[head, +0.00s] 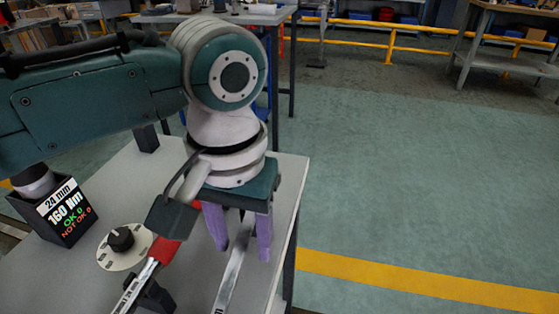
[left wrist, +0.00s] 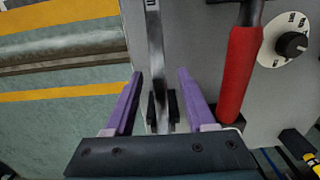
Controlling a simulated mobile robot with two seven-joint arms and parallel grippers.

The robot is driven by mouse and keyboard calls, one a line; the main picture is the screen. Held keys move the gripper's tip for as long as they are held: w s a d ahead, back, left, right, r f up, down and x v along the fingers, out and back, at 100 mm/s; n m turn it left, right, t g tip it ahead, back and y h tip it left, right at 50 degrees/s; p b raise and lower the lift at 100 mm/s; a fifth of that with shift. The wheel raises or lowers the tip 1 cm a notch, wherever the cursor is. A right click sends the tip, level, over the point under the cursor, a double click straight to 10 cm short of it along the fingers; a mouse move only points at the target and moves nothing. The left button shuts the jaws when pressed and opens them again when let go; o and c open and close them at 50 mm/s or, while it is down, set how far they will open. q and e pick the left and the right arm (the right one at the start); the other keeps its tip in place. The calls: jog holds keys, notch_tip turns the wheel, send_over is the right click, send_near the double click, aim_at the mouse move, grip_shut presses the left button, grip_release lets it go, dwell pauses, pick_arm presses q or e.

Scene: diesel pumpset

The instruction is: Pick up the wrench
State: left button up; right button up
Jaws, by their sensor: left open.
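A long, flat silver bar, which looks like the wrench (head: 230,280), lies over the near right part of the grey table. In the left wrist view the wrench (left wrist: 155,45) runs between the fingers, near a black holder (left wrist: 173,105). My left gripper (head: 238,250) points down at it with purple fingers apart. In the left wrist view the open left gripper (left wrist: 160,75) has one finger on each side of the bar, with gaps showing. The wrench's far end is hidden behind the gripper in the head view. My right gripper is not in view.
A red-handled tool (left wrist: 240,70) lies close beside the wrench. A round dial (head: 124,246) and a black box with a torque label (head: 66,212) stand left on the table (head: 290,175). Open green floor (head: 410,170) lies to the right.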

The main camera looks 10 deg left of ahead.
pick_arm(q)
jog(key=shift+c, duration=0.3)
grip_shut()
dwell(1.1)
